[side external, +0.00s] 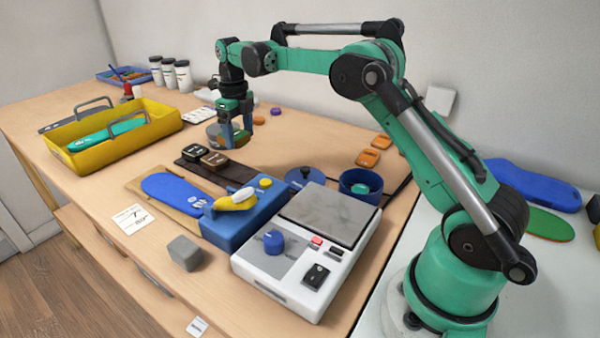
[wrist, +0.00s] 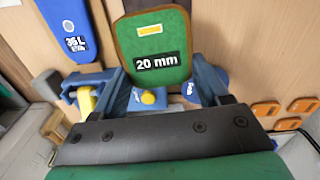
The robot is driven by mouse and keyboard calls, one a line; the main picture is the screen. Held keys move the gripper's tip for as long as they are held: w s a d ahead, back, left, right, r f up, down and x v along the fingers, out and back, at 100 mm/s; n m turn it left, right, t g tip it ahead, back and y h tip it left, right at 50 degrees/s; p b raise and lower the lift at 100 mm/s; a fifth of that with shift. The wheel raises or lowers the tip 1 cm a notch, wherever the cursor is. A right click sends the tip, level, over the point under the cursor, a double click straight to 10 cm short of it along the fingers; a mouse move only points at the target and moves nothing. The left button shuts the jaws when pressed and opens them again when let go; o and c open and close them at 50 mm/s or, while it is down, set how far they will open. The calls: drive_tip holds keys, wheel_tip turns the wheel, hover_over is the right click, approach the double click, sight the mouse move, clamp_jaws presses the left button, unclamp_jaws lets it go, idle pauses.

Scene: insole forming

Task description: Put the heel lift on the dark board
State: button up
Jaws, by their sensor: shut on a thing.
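My gripper (side external: 236,132) is shut on the heel lift (wrist: 152,48), a green pad with a brown rim, a yellow patch and a "20 mm" label. In the wrist view the lift lies between the blue fingers of my gripper (wrist: 162,76). In the side view the lift (side external: 240,141) is partly hidden by the fingers and hangs above the table, behind and right of the dark board. The dark board (side external: 232,178) lies flat, with two dark labelled pieces (side external: 190,152) (side external: 214,159) on its far left part.
A wooden board with a blue insole (side external: 172,190) and a blue block with a yellow clamp (side external: 237,200) lie in front of the dark board. A white machine (side external: 290,270), a blue round bowl (side external: 358,190) and orange pieces (side external: 368,158) are to the right. A yellow tray (side external: 95,150) is left.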

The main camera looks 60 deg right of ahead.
sight(244, 177)
drive_tip(key=shift+m, duration=0.5)
wheel_tip(244, 177, down, 9)
drive_tip(key=shift+w+r, duration=0.15)
drive_tip(key=o, duration=1.2)
drive_tip(key=shift+o, duration=0.2)
